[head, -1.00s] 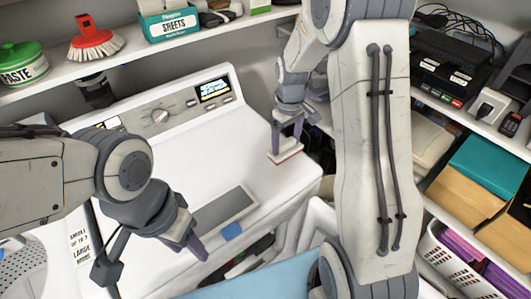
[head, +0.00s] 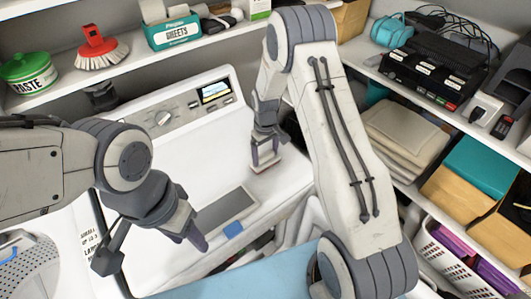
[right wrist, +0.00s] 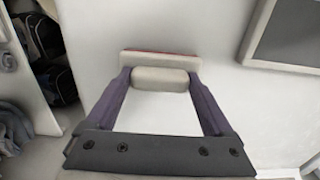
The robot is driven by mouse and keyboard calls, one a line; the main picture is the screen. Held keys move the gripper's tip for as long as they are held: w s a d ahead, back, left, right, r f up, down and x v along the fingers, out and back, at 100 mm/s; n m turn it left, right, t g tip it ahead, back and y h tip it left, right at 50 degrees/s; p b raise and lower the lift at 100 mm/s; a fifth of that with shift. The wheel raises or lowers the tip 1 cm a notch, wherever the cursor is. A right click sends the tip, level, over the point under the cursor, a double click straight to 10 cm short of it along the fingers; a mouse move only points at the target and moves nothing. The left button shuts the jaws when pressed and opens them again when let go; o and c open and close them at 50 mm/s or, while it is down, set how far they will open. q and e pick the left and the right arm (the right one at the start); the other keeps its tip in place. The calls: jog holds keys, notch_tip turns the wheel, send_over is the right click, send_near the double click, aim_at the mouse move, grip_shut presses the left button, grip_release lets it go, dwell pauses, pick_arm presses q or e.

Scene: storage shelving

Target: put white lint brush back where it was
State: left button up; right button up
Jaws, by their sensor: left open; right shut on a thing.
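The white lint brush (right wrist: 160,78), with a red edge, is held crosswise between the fingers of my right gripper (right wrist: 159,85) in the right wrist view. In the head view, my right gripper (head: 265,158) points down over the right part of the white washer top (head: 190,160), and the brush (head: 266,165) shows small at its fingertips. I cannot tell whether the brush touches the washer. My left gripper (head: 193,238) is at the washer's front left and looks empty; its fingers overlap in this view.
A shelf behind holds a green paste tin (head: 30,72), a red scrub brush (head: 100,48) and a teal sheets box (head: 172,33). Right shelves hold a black device (head: 435,72), folders and a white basket (head: 450,262). A grey panel (head: 227,207) lies at the washer front.

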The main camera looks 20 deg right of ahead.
aim_at(265, 154)
jog(key=shift+f, duration=0.1)
jog(key=o, duration=1.4)
jog(key=shift+c, duration=0.2)
notch_tip(265, 154, up, 11)
jog(key=b, duration=0.4)
jog(key=s+a+r+n, duration=0.1)
jog(key=s+a+r, duration=0.5)
jog(key=s+a, duration=0.3)
jog(key=s+a+n, duration=0.1)
jog(key=s+a, duration=0.2)
jog(key=s, duration=0.8)
jog(key=s+a+r+n+y, duration=0.1)
jog(key=s+a, duration=0.2)
jog(key=s, duration=0.8)
jog(key=shift+a+r+n, duration=0.2)
jog(key=shift+n, duration=0.1)
